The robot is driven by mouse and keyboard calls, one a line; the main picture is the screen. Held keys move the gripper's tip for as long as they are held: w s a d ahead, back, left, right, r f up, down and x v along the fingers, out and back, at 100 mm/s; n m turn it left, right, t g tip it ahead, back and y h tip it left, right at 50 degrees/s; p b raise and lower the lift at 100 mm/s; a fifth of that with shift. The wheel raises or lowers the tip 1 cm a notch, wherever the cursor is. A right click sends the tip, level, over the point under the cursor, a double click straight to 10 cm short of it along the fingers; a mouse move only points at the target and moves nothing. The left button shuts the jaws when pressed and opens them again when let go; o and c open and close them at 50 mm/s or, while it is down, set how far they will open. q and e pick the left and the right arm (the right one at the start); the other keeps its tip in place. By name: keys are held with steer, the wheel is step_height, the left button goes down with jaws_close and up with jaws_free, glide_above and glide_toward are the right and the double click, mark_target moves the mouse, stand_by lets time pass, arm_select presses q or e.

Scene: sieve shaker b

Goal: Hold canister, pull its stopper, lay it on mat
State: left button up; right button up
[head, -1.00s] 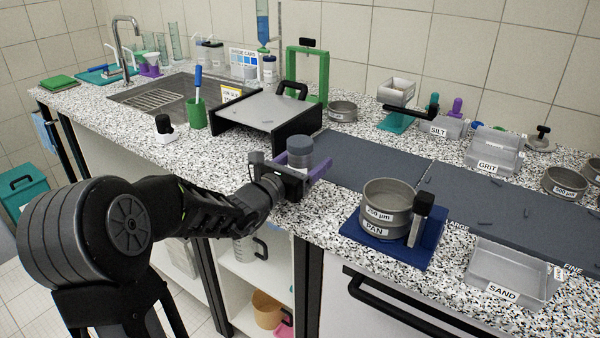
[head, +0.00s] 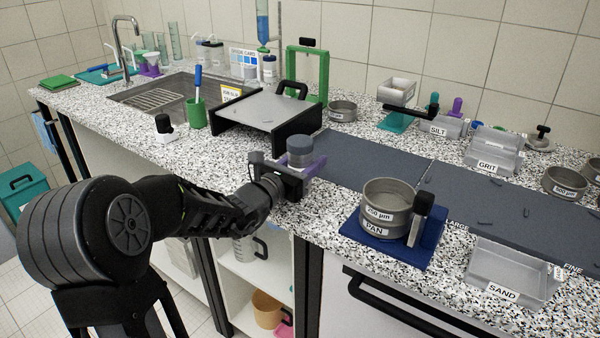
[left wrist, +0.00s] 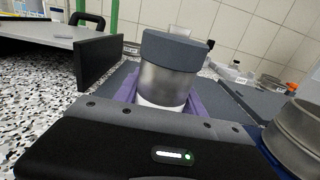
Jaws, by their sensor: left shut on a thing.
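The canister (head: 300,160) is a short greyish cylinder standing upright near the counter's front edge, beside the left end of the long dark mat (head: 352,168). Its dark grey stopper (head: 300,145) is seated on top. In the left wrist view the metallic canister body (left wrist: 163,86) with a white lower part and the wide stopper (left wrist: 176,50) stand right in front of the gripper. My left gripper (head: 307,169) is shut on the canister body, below the stopper, with purple fingers on both sides. The canister's base is hidden by the gripper. My right gripper is not in view.
A sieve on a pan (head: 386,205) sits on a blue base to the right, with the SAND tray (head: 510,275) beyond. A platform with black side walls (head: 262,110) stands just behind the gripper. The mat's left part is clear; small dark pieces lie farther right.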

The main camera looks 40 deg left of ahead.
arm_select(q)
jaws_close()
steer(key=shift+r, duration=0.1)
step_height(320, 180, up, 10)
steer(key=p, duration=0.1)
stand_by(0.5)
stand_by(0.4)
steer(key=o, duration=0.6)
jaws_free()
jaws_close()
